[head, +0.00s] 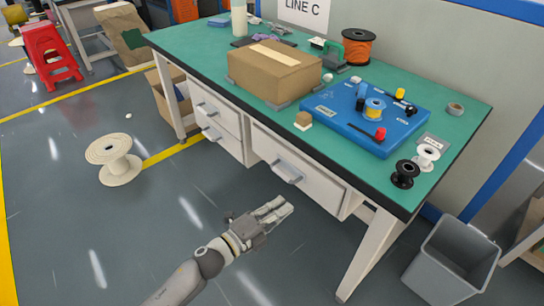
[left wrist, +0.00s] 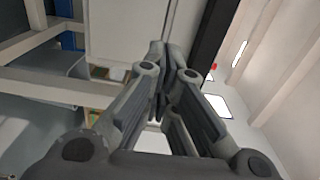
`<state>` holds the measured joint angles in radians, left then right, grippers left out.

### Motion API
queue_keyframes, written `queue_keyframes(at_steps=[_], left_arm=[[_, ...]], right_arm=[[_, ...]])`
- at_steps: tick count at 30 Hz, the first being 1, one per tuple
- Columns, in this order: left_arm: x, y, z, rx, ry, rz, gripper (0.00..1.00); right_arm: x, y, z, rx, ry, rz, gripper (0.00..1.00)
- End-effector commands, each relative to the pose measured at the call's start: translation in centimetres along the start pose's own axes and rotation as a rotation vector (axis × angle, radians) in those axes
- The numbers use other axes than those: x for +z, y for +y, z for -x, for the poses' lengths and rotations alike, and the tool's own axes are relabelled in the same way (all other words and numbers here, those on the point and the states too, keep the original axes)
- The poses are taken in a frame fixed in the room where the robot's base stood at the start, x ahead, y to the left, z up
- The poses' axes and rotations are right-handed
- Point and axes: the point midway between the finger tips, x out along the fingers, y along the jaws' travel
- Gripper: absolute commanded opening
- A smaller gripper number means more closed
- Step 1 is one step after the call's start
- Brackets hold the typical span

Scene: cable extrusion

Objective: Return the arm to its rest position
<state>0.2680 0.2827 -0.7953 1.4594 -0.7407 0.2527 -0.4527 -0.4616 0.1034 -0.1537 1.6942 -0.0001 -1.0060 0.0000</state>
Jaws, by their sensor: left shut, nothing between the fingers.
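My left gripper (head: 276,211) is in front of the workbench, below the level of its green top and near the drawer front. Its arm comes in from the bottom left of the head view. In the left wrist view the fingers of this gripper (left wrist: 166,50) meet at their tips, shut with nothing between them. Pale bench framework and dark edges show around the fingers there. My right gripper is in neither view.
The green workbench (head: 197,50) holds a cardboard box (head: 275,72), a blue board (head: 345,128) with small spools, and an orange spool (head: 358,46). A grey bin (head: 450,262) stands at the right. A cream spool (head: 114,161) sits on the floor left; floor between is open.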

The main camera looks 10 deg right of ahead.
Motion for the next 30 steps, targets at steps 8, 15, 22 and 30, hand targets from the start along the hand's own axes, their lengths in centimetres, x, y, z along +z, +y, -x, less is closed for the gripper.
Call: queue_keyframes(at_steps=[8, 15, 22, 30], left_arm=[[1.5, 1.1, 0.9, 0.015, -0.103, 0.115, 0.00], [7.1, 9.5, 8.9, 0.128, -0.587, 0.651, 0.00], [5.5, 20.5, 21.9, 0.293, -1.077, 1.191, 0.00], [-2.3, 27.4, 34.2, 0.470, -1.487, 1.612, 0.00]], right_arm=[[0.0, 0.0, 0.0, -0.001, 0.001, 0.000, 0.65], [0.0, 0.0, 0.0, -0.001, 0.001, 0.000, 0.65], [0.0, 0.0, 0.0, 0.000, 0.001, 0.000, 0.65], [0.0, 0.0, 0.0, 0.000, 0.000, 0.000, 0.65]])
